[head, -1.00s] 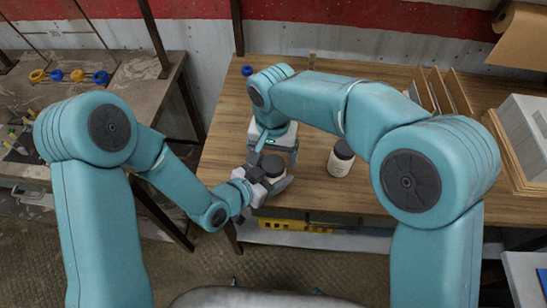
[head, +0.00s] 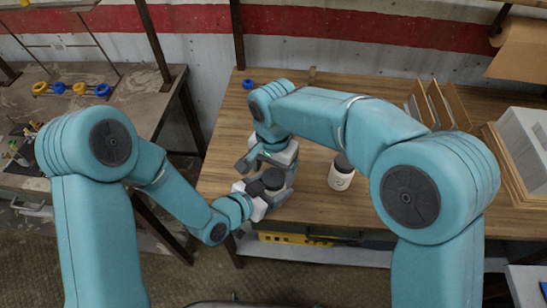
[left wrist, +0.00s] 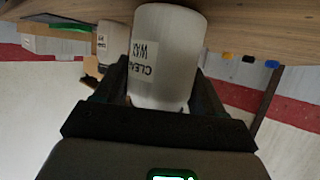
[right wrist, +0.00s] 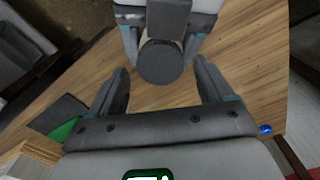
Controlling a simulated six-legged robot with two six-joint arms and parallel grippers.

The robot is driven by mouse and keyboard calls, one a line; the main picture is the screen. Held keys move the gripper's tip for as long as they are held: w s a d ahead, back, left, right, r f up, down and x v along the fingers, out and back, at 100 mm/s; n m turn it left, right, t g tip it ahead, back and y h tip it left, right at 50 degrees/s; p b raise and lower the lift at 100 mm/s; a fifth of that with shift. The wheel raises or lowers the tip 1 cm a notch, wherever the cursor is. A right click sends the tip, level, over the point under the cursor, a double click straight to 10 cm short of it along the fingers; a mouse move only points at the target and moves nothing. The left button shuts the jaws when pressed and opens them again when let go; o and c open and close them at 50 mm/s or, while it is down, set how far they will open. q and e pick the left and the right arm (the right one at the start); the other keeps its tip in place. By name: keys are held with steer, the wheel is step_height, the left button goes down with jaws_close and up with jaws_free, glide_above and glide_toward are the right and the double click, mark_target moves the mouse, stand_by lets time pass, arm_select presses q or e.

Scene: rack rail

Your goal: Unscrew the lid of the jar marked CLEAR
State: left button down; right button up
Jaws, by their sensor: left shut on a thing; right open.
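The jar marked CLEAR (left wrist: 165,55) is white, and its label reads upside down in the left wrist view. My left gripper (head: 258,196) is shut around the jar's body, and its fingers flank it in the left wrist view. The dark round lid (head: 273,179) is on the jar; it also shows in the right wrist view (right wrist: 160,62). My right gripper (right wrist: 163,80) is open, its fingers on either side of the lid's line but short of it, with a gap between. In the head view my right gripper (head: 265,158) is just behind the lid.
A second white jar with a dark lid (head: 341,174) stands on the wooden table (head: 315,200), right of the held jar. Upright brown dividers (head: 438,105) and a grey box (head: 525,135) stand at the right. A blue knob (head: 248,84) lies near the back edge.

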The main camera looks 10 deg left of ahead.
steer(key=shift+f, duration=0.9)
steer(key=shift+s, duration=0.1)
steer(key=c, duration=1.1)
steer(key=shift+o, duration=0.2)
steer(key=n, duration=0.3)
